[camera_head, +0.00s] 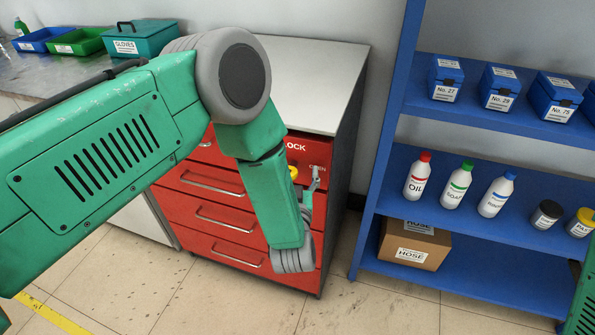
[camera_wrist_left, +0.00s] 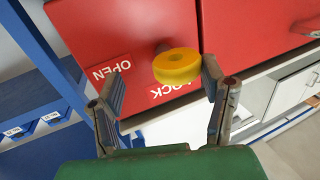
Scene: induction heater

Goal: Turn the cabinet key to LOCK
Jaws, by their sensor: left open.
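The red cabinet (camera_head: 212,201) stands in the middle of the head view, with LOCK and OPEN labels at its upper right. Its yellow key (camera_head: 293,172) is a round knob, partly hidden behind my left arm. In the left wrist view the key (camera_wrist_left: 177,68) stands out from the red front, between the OPEN label (camera_wrist_left: 110,69) and the LOCK label (camera_wrist_left: 174,91). My left gripper (camera_head: 304,182) is open at the cabinet front. In the wrist view its fingers (camera_wrist_left: 161,76) are spread on either side of the key, the right finger closer to it. My right gripper is out of view.
A blue shelf (camera_head: 480,127) with blue boxes, bottles and a cardboard box (camera_head: 414,245) stands right of the cabinet. A bench with bins (camera_head: 142,39) is at the back left. The grey cabinet top (camera_head: 310,80) is bare. Open floor lies in front.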

